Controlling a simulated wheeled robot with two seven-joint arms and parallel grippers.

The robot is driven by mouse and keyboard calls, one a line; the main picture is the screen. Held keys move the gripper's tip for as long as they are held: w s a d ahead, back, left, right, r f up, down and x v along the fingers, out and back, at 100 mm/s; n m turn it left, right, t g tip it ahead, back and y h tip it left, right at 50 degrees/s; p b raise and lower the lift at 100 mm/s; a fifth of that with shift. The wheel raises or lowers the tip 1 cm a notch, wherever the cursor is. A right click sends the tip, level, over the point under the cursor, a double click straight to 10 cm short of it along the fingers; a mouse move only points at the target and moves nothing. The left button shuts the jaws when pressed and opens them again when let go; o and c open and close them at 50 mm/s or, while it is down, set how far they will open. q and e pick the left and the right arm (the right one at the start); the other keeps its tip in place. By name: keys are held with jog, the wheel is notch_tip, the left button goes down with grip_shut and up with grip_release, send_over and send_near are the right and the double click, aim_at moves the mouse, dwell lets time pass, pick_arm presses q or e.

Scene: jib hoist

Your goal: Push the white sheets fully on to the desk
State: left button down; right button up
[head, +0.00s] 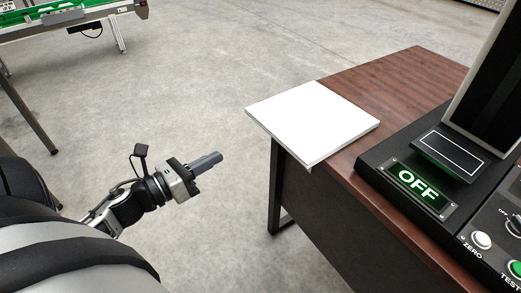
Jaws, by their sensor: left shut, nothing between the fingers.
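A stack of white sheets (312,122) lies flat on the left end of the brown wooden desk (392,82). Its left side sticks out past the desk's left edge, and its near corner also overhangs the edge. My left gripper (213,159) is shut and empty. It is in the air to the left of the desk, pointing toward the overhanging side of the sheets, with a clear gap between. My right gripper is not in view.
A black control box (440,190) with an OFF display and several buttons stands on the desk to the right of the sheets. A dark screen (490,80) rises behind it. A green conveyor (60,20) is at the top left. Grey floor is open between.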

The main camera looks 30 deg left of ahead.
pick_arm(q)
jog(key=m+h, duration=0.1)
jog(key=m, duration=0.4)
send_near(271, 132)
jog(key=shift+g, duration=0.4)
jog(key=shift+a+p+x, duration=0.2)
jog(key=shift+p+x, duration=0.1)
jog(key=shift+x, duration=3.15)
jog(key=shift+r, duration=0.2)
jog(key=shift+w, duration=0.1)
